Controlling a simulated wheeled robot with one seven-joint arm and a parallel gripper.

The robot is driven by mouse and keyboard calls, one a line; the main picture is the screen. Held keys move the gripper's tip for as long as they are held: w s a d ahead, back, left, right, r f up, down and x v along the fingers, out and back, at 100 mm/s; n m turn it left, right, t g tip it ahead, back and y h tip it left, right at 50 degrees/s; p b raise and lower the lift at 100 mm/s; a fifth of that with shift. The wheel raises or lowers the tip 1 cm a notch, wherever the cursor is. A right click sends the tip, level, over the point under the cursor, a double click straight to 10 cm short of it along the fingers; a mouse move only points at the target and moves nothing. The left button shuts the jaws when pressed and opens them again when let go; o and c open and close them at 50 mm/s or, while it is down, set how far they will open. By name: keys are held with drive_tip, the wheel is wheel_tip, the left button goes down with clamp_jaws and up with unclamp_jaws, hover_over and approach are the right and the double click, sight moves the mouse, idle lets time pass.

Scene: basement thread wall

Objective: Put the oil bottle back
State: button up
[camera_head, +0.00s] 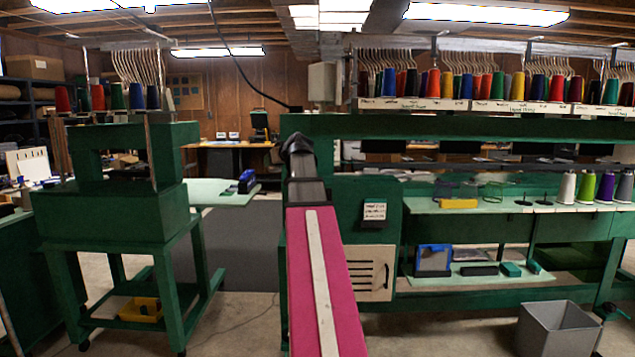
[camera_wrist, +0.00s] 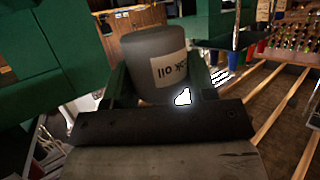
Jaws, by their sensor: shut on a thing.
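The oil bottle (camera_wrist: 152,65) is a grey cylinder with a pale label reading "oil", upside down in the wrist view. My gripper (camera_wrist: 160,88) is shut on it, one finger on each side of the bottle. The bottle's lower part is hidden behind the dark bar of my gripper. In the head view my arm reaches forward in front of the green machine, and I cannot make out the bottle or the fingers there.
The long green machine (camera_head: 340,125) stands ahead, with a pale shelf (camera_head: 480,207) bearing thread cones and a yellow tray (camera_head: 458,203). A lower shelf (camera_head: 470,282) holds a blue-framed box (camera_head: 433,260). A smaller green machine (camera_head: 112,215) stands left, a grey bin (camera_head: 557,330) right.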

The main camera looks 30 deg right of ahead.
drive_tip(key=s+d+r+n+y, duration=0.1)
drive_tip(key=s+d+r+y, duration=0.1)
drive_tip(key=s+d+r, duration=0.55)
drive_tip(key=w+d+f, duration=0.2)
drive_tip(key=d+f, duration=0.1)
drive_tip(key=w+d+f, duration=0.2)
drive_tip(key=w+d, duration=0.1)
drive_tip(key=d, duration=0.1)
drive_tip(key=w+d+f, duration=0.2)
drive_tip(key=d+f, duration=0.1)
drive_tip(key=d, duration=0.1)
drive_tip(key=shift+w+f, duration=0.35)
drive_tip(key=shift+f, duration=2.05)
drive_tip(key=shift+f, duration=0.1)
drive_tip(key=o, duration=0.9)
drive_tip(key=shift+o, duration=0.2)
drive_tip(key=v, duration=1.2)
drive_tip(key=shift+a+r, duration=0.25)
drive_tip(key=shift+r, duration=0.1)
